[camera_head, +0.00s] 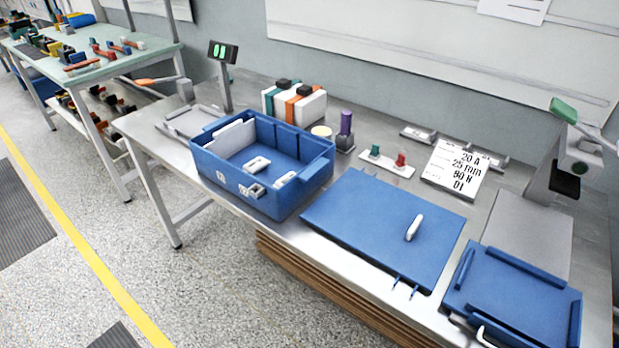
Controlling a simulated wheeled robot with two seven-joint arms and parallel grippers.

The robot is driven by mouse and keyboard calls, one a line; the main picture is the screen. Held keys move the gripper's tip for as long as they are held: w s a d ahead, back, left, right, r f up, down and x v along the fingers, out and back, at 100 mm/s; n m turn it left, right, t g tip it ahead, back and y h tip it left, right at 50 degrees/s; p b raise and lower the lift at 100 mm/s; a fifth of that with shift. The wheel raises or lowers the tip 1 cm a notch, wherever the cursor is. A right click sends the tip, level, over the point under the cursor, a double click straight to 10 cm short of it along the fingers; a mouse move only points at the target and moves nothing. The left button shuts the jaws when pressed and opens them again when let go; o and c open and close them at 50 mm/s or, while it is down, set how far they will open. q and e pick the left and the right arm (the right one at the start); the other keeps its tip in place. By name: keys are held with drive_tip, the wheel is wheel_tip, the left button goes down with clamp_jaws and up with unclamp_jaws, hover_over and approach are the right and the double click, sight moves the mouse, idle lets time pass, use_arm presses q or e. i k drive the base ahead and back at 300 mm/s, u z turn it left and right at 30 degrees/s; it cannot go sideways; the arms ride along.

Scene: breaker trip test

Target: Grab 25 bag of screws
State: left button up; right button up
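I cannot make out a bag of screws in the head view. A blue bin (240,193) stands open on the metal bench, with a few small white parts inside, one of them a white block (257,164). A card (455,170) with printed lines, including "20 A" and "25 mm", leans at the back of the bench. A blue mat or board (350,220) lies right of the bin, with a small white upright piece (414,227) on it. Neither of my grippers shows.
A blue tray (510,300) lies at the right front. A device with a green handle (563,110) stands behind it.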

sight(258, 164)
drive_tip(key=z, duration=1.45)
drive_tip(key=k, duration=0.85)
drive_tip(key=u, duration=1.25)
drive_tip(key=i, duration=0.5)
drive_tip(key=k, duration=1.15)
drive_tip(key=u, duration=0.9)
drive_tip(key=i, duration=0.6)
drive_tip(key=u, duration=0.8)
drive_tip(key=i, duration=1.4)
drive_tip(key=z, duration=0.9)
drive_tip(key=i, duration=0.95)
drive_tip(key=z, duration=1.15)
